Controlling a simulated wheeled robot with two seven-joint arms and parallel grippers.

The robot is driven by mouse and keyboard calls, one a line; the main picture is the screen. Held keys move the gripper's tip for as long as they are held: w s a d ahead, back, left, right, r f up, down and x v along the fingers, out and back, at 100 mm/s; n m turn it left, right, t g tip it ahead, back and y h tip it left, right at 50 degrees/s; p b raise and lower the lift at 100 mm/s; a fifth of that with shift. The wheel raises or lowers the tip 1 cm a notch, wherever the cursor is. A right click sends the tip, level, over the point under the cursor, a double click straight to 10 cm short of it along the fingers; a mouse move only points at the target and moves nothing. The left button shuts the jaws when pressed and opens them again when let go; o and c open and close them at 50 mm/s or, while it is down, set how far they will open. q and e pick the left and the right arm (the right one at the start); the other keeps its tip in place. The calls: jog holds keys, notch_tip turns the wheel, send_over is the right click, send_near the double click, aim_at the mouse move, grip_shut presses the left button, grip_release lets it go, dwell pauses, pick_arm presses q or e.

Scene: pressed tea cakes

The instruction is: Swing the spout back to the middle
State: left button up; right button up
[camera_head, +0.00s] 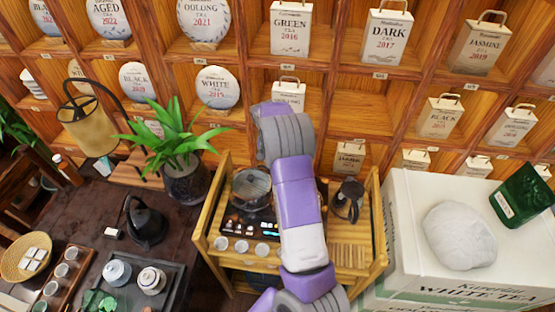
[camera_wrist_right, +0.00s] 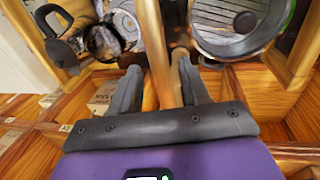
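In the head view my purple right arm (camera_head: 298,195) crosses the wooden tea stand from the front and hides its middle; its gripper is hidden there. In the right wrist view my right gripper (camera_wrist_right: 157,62) has its two dark fingers apart. A golden-brown bar (camera_wrist_right: 153,30) runs upright in the picture between the fingers. I cannot tell if this bar is the spout, nor if a finger touches it. No spout can be made out in the head view. My left gripper is not in view.
A glass pot (camera_head: 251,190) stands left of my arm on the stand, and a dark pitcher (camera_head: 348,202) right of it. Small white cups (camera_head: 242,246) line its front. A plant (camera_head: 183,160) stands left; a white box (camera_head: 405,225) stands right. Tea shelves (camera_head: 345,92) rise behind.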

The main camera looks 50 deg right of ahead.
notch_tip(320, 180, up, 8)
jog(key=w, duration=0.1)
jog(key=shift+w+a+f, duration=0.15)
jog(key=shift+a+f, duration=0.1)
jog(key=shift+a, duration=0.15)
dwell(0.6)
